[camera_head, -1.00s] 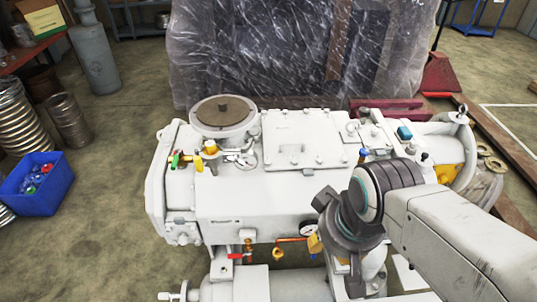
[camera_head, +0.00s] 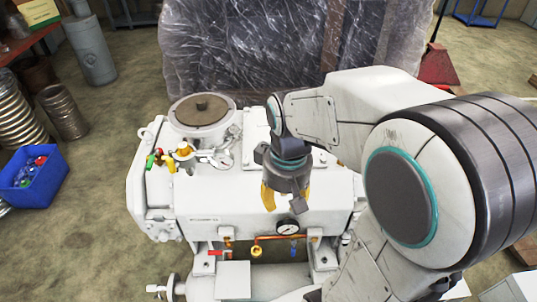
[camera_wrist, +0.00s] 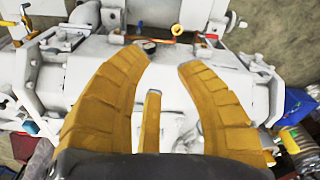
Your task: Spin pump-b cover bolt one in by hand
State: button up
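The white pump (camera_head: 230,208) stands in front of me. My gripper (camera_head: 284,204) hangs over its front upper edge, with yellow fingers pointing down. In the wrist view the fingers (camera_wrist: 164,60) are spread apart with nothing held between them, over white pump casing (camera_wrist: 170,85). The flat cover plate (camera_head: 253,140) on top of the pump is largely hidden behind my arm. I cannot make out which bolt is cover bolt one, and no loose bolt shows clearly.
A pressure gauge (camera_head: 287,228) and copper pipe (camera_head: 270,237) sit on the pump's front. Coloured valve handles (camera_head: 180,153) and a round flange (camera_head: 202,108) stand at its top left. A blue crate (camera_head: 45,190) is on the floor at left. Plastic-wrapped cargo (camera_head: 250,50) stands behind.

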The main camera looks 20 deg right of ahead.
jog(key=w+d+f+n+p, duration=0.1)
jog(key=w+d+f+n, duration=0.1)
jog(key=w+n, duration=0.3)
jog(key=w+d+f+n+p, duration=0.1)
jog(key=w+d+f+n, duration=0.1)
jog(key=w+n, duration=0.3)
jog(key=w+d+f+n+g+p, duration=0.1)
jog(key=w+d+n, duration=0.2)
jog(key=w+n, duration=0.3)
jog(key=shift+w+d+f, duration=0.1)
jog(key=shift+w+f, duration=0.05)
jog(key=shift+w, duration=0.75)
jog(key=shift+w+d+f, duration=0.1)
jog(key=shift+w+d, duration=0.05)
jog(key=shift+w, duration=0.7)
jog(key=shift+w+d+f, duration=0.1)
jog(key=shift+w+f, duration=0.05)
jog(key=shift+w, duration=0.75)
jog(key=n, duration=0.1)
jog(key=w+n, duration=0.1)
jog(key=n, duration=0.2)
jog(key=shift+w+d+r, duration=0.2)
jog(key=shift+w+r, duration=0.05)
jog(key=shift+f+n, duration=0.25)
jog(key=shift+n, duration=0.15)
jog(key=shift+f+p, duration=0.55)
jog(key=shift+f, duration=2.8)
jog(key=shift+c, duration=0.2)
grip_shut()
